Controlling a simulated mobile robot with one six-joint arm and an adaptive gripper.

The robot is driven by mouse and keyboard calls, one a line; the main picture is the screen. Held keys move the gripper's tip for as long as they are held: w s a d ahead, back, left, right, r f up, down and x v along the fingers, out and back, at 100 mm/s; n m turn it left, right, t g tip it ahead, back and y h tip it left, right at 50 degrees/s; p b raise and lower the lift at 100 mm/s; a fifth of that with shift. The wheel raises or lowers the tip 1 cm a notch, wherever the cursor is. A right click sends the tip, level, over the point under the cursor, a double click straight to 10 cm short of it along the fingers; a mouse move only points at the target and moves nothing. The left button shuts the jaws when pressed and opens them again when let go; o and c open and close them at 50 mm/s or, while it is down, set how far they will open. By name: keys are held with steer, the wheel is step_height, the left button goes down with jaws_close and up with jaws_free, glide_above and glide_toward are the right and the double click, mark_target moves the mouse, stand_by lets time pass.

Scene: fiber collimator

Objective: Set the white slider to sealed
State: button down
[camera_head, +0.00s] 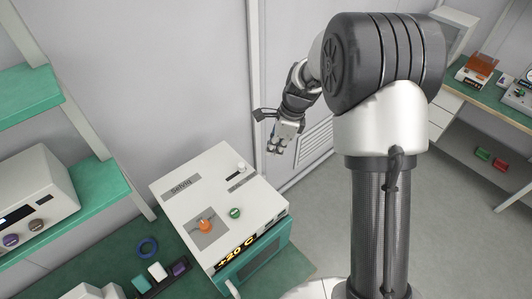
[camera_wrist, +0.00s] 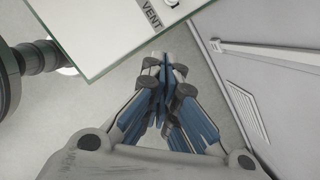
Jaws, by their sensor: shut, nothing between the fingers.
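The white slider (camera_head: 241,167) is a small white knob on the top of a white box-shaped device (camera_head: 215,160), near its far right edge, with small dark markings beside it. In the wrist view a label reading "VENT" (camera_wrist: 151,14) lies by the edge of the device top, with part of a pale round knob (camera_wrist: 172,3) cut off at the frame's top. My gripper (camera_head: 275,149) hangs beyond the device's far right side, apart from it. In the wrist view its fingertips (camera_wrist: 163,64) are together and empty, outside the device edge. A "sealed" mark is not readable.
The device top also has an orange knob (camera_head: 205,226) and a green knob (camera_head: 235,212); its front display (camera_head: 237,252) reads +20 C. The wall (camera_head: 210,60) is close behind; open floor lies right of the device.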

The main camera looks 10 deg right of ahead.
mark_target(239, 180)
steer(key=a+f, duration=0.1)
steer(key=f, duration=0.1)
steer(key=a+f, duration=0.2)
steer(key=f, duration=0.1)
steer(key=w+a+f, duration=0.1)
steer(key=a+f, duration=0.1)
steer(key=f, duration=0.1)
steer(key=shift+a, duration=0.25)
steer(key=shift+w+a, duration=0.1)
steer(key=shift+a, duration=0.15)
steer(key=shift+r, duration=0.1)
steer(key=s+a, duration=0.2)
steer(key=a, duration=0.1)
steer(key=s+a+p, duration=0.1)
steer(key=a, duration=0.1)
steer(key=shift+s, duration=0.1)
steer(key=shift+d, duration=0.15)
